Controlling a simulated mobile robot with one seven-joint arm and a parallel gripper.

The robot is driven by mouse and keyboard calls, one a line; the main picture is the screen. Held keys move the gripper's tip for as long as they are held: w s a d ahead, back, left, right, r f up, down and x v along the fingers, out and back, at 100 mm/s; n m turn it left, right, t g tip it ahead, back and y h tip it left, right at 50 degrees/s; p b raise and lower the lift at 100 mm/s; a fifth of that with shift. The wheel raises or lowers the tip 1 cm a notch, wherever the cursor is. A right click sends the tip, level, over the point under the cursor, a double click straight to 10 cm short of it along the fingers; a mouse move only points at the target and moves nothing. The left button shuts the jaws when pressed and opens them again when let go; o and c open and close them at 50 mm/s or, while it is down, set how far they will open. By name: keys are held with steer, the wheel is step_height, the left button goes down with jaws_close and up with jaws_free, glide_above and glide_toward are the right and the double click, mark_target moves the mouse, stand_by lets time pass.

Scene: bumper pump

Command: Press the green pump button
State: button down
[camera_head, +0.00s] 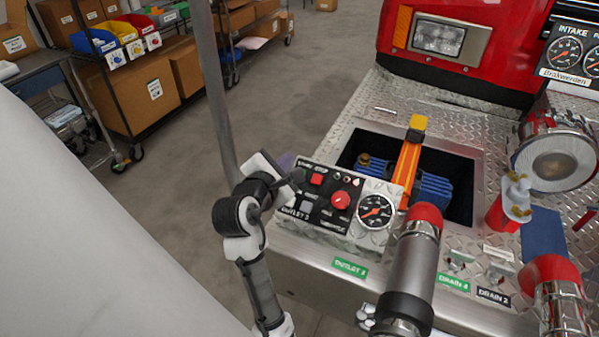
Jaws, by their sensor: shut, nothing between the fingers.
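The pump control panel (325,214) is a black plate on the left part of the diamond-plate bumper. I cannot clearly make out a green button; the panel's upper left corner is dark and partly hidden by my gripper. My gripper (284,178) is shut and empty, at the panel's left edge. I cannot tell whether it touches the panel.
A round gauge (375,210) sits right of the knob. Behind it, an orange strap (408,165) crosses an open well with blue contents. A red-capped metal cylinder (415,260) stands in front. Shelves with boxes (150,80) are at the back left, across clear floor.

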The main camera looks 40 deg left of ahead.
steer(key=w+f+b, duration=0.1)
steer(key=f+b, duration=0.1)
steer(key=w+f+b, duration=0.1)
steer(key=b, duration=0.1)
steer(key=w+f+b, duration=0.1)
steer(key=f+b, duration=0.1)
steer(key=shift+a+f+b, duration=0.3)
steer(key=shift+a+b, duration=0.05)
steer(key=shift+a, duration=0.05)
steer(key=shift+w+f, duration=0.15)
steer(key=shift+w, duration=0.1)
steer(key=shift+w+a+f, duration=0.15)
steer(key=shift+w+f, duration=0.35)
steer(key=shift+f, duration=0.25)
steer(key=shift+w+f, duration=0.1)
stand_by(1.1)
steer(key=shift+w+f, duration=0.1)
steer(key=shift+f, duration=0.2)
steer(key=shift+w+a+f+p, duration=0.15)
steer(key=shift+w+f+p, duration=0.15)
steer(key=shift+f, duration=0.15)
stand_by(0.9)
steer(key=shift+s+r+p, duration=0.5)
steer(key=shift+r+p, duration=0.3)
steer(key=shift+p, duration=0.35)
